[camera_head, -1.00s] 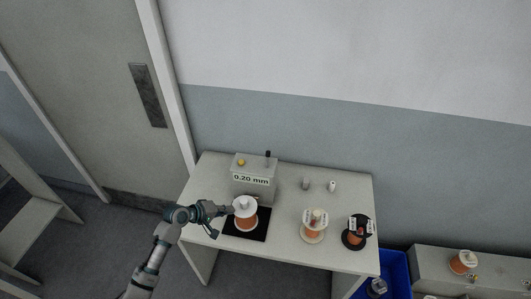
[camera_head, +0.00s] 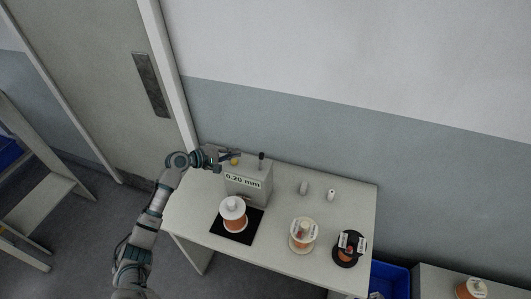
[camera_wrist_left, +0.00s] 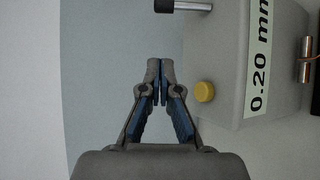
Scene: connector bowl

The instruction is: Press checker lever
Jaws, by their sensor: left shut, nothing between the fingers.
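The checker is a grey box (camera_head: 257,190) with a "0.20 mm" label, standing at the back left of the table. Its black-tipped lever (camera_head: 261,160) stands up from the top. In the left wrist view the lever (camera_wrist_left: 182,5) is at the top edge, past my fingertips and apart from them. A yellow button (camera_wrist_left: 204,91) is right of my fingers there. My left gripper (camera_head: 236,154) is shut and empty, at the left of the box top near the yellow button (camera_head: 234,162). The wrist view shows the closed fingertips (camera_wrist_left: 160,68). My right gripper is not in view.
A copper-wire spool (camera_head: 233,214) stands on a black mat (camera_head: 240,233) before the checker. Two more spools (camera_head: 302,235) (camera_head: 348,248) and two small cylinders (camera_head: 304,188) (camera_head: 331,195) are on the table (camera_head: 190,212). A blue bin (camera_head: 391,279) is at right.

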